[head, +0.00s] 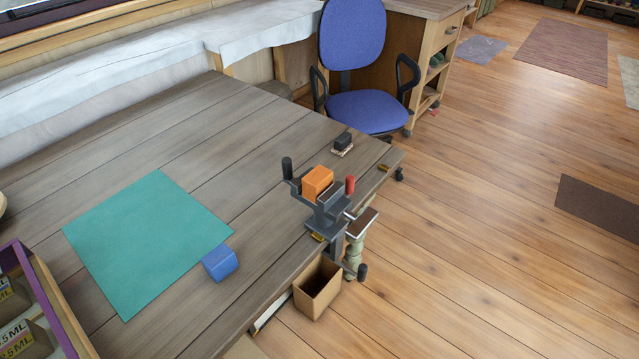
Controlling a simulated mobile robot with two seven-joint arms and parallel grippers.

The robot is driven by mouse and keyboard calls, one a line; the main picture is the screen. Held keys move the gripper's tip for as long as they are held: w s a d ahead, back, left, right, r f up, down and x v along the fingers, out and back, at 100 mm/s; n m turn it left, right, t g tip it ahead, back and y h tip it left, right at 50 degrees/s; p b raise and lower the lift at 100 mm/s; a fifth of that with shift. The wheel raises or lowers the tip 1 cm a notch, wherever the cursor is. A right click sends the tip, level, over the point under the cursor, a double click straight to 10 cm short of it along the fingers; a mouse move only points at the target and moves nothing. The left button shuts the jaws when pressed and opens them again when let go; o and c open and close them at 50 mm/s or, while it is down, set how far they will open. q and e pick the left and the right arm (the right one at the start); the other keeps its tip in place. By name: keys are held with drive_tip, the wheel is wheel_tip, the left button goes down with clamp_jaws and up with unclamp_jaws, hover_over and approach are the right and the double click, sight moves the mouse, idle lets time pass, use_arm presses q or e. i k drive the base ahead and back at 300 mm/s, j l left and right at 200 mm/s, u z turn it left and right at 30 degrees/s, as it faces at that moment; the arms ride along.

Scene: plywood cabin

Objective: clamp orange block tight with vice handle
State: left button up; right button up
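In the head view, the orange block (317,182) sits at the top of the grey vice (328,217), in the area of its jaws. The vice is fixed at the table's right edge. A black grip (287,167) stands up on its left side and a red grip (350,185) on its right. Another dark knob (362,270) shows low, beyond the table edge. I cannot tell which grip belongs to the handle, or whether the jaws touch the block. Neither of my grippers shows.
The wooden table (210,135) carries a green mat (148,240), a blue block (220,263) and a small black block (343,141). An open brown box (317,288) is below the vice. A purple-edged crate (45,290) stands lower left; a blue chair (365,110) stands behind.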

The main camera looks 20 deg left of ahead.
sight(361, 222)
drive_tip(key=i+u, duration=0.1)
drive_tip(key=u, duration=2)
drive_tip(key=l+u, duration=0.25)
drive_tip(key=u, duration=0.2)
drive_tip(key=k+l+u, duration=0.1)
drive_tip(key=u, duration=0.35)
drive_tip(key=k+l+u, duration=0.1)
drive_tip(key=l+u, duration=0.3)
drive_tip(key=k+l+u, duration=0.1)
drive_tip(key=u, duration=0.35)
